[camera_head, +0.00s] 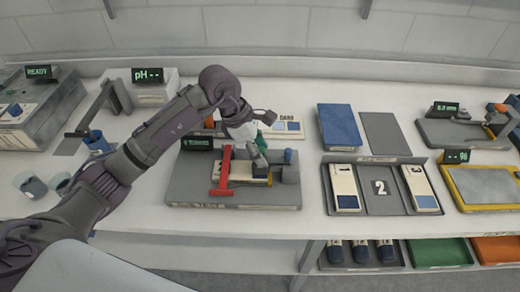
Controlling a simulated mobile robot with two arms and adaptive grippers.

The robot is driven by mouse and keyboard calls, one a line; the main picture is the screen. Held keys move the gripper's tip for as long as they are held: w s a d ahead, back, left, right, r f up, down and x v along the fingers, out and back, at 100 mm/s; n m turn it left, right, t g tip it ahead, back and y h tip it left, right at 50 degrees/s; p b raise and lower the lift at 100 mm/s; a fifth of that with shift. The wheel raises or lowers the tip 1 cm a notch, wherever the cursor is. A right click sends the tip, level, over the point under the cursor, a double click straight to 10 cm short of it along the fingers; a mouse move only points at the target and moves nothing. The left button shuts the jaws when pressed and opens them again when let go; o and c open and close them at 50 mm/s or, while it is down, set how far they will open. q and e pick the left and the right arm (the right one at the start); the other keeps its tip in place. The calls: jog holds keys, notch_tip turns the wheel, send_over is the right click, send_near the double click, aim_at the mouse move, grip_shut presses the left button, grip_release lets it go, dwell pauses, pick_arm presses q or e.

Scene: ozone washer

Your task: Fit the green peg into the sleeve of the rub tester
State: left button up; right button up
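The rub tester (190,190) is a grey base on the table with a red T-shaped bar (224,172), a pale strip and a small display. My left arm reaches in over it from the left. My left gripper (262,132) is above the tester, pointing down. A green piece (265,118), likely the green peg, shows at its fingers. The fingers cover much of it, and I cannot tell if they are closed on it. A tilted grey part below the gripper may be the sleeve; its opening is hidden. My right gripper is not in view.
A tray (383,208) with numbered cards stands to the right, with a blue pad (339,127) and a grey pad behind it. Other instruments stand at both table ends. Coloured bins sit under the front edge.

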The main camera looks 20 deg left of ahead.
pick_arm(q)
jog(key=shift+r, duration=0.15)
jog(key=shift+a+r, duration=0.1)
jog(key=shift+r, duration=0.1)
jog(key=b+v, duration=0.3)
jog(key=v, duration=0.8)
jog(key=shift+a+r, duration=0.2)
jog(key=shift+r, duration=0.1)
jog(key=shift+s, duration=0.1)
